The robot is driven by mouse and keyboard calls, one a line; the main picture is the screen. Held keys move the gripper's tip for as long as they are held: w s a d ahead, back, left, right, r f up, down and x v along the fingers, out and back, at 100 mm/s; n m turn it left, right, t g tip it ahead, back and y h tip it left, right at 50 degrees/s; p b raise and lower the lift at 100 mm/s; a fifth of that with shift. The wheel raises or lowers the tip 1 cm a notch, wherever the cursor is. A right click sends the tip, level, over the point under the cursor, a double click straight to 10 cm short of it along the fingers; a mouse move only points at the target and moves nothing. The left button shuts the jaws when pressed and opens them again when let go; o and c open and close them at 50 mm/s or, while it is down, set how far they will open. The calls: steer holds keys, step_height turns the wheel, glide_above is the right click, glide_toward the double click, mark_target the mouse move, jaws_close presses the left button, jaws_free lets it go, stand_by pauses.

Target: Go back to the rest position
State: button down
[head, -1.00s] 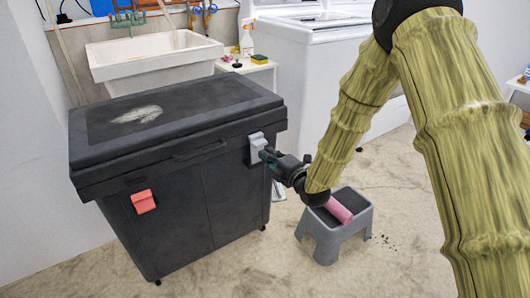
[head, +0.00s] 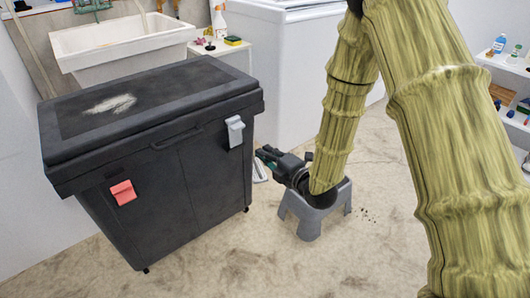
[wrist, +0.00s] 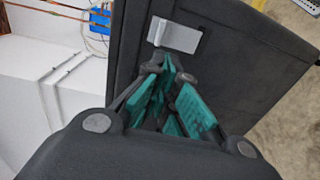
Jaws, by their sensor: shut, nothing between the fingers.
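My gripper (head: 266,155) is shut and empty, just right of the dark cabinet-like bin (head: 160,190), apart from it as far as the head view shows. Its teal fingers also show in the wrist view (wrist: 172,98), with the bin's dark front behind them. A light grey piece (head: 235,131) hangs on the bin's front below the lid and also shows in the wrist view (wrist: 176,36). My arm crosses the right side of the head view.
A grey step stool (head: 308,222) stands on the floor behind my gripper, partly covered by it. A red piece (head: 123,192) hangs on the bin's front. A white sink (head: 120,45) and a white appliance (head: 290,80) stand behind. Shelves (head: 505,85) are at right.

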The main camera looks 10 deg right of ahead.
steer(key=s+d+f+m+g+h, duration=0.35)
steer(key=s+f+m, duration=0.35)
steer(key=f, duration=0.5)
steer(key=s+d+f+m+g+h, duration=0.25)
steer(key=s+d+f+m, duration=0.2)
steer(key=s+f, duration=0.5)
steer(key=s+d+f+m+g+h, duration=0.1)
steer(key=s+d+f+m+g, duration=0.15)
steer(key=s+f+m, duration=0.45)
steer(key=s+d+f+m+g+h, duration=0.15)
steer(key=s+g, duration=0.25)
steer(key=s, duration=0.8)
steer(key=s+d+f+m+g+h, duration=0.1)
steer(key=s+d+f+m+g, duration=0.15)
steer(key=s+f+m, duration=0.45)
step_height(320, 180, up, 27)
steer(key=s+n+p, duration=0.1)
steer(key=n+p, duration=0.1)
steer(key=p, duration=2.3)
steer(key=shift+s+a, duration=0.3)
steer(key=shift+a, duration=0.15)
